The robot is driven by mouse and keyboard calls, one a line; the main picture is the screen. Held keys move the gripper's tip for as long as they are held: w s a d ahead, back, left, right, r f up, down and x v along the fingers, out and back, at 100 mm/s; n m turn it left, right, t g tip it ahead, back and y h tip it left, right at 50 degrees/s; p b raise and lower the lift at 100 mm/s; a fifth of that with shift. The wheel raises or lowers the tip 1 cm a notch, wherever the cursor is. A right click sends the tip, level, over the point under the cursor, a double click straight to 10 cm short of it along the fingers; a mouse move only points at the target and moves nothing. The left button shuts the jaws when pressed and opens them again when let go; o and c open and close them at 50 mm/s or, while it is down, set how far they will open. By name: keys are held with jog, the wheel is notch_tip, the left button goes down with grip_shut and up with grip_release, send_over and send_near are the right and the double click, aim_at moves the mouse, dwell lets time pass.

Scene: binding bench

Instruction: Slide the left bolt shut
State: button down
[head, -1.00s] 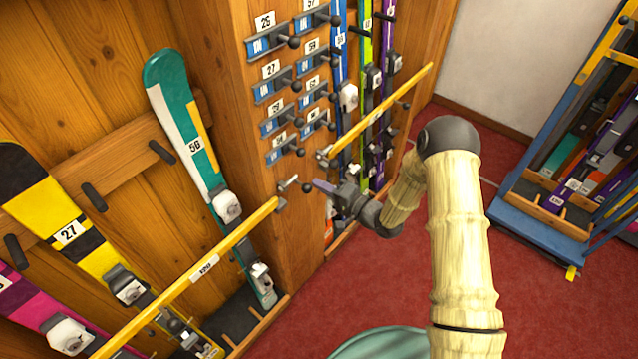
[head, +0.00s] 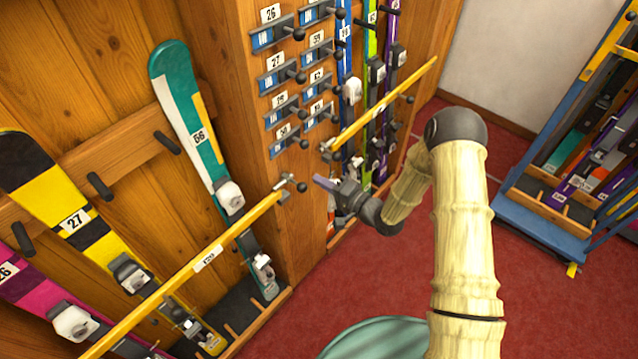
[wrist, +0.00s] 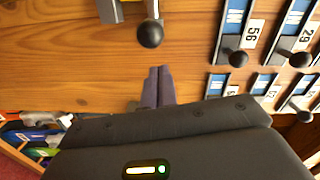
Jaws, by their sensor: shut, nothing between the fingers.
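The left bolt (head: 285,183) is a grey metal bolt with a dark round knob (head: 302,187), at the upper end of the left yellow bar (head: 243,225), beside the wooden panel. How far the bolt is engaged is hard to tell.
A second yellow bar (head: 385,107) has its own bolt (head: 328,152) above my gripper. Rows of numbered blue-and-grey holders with dark knobs (head: 302,77) stick out of the panel. Skis (head: 195,130) stand at left. Red carpet (head: 400,280) is open at lower right.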

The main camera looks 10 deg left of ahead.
jog(key=w+d+b+v, duration=0.1)
jog(key=w+v, duration=0.1)
jog(key=v, duration=0.8)
jog(key=shift+s+d, duration=0.2)
jog(key=shift+a+r, duration=0.1)
jog(key=shift+r, duration=0.05)
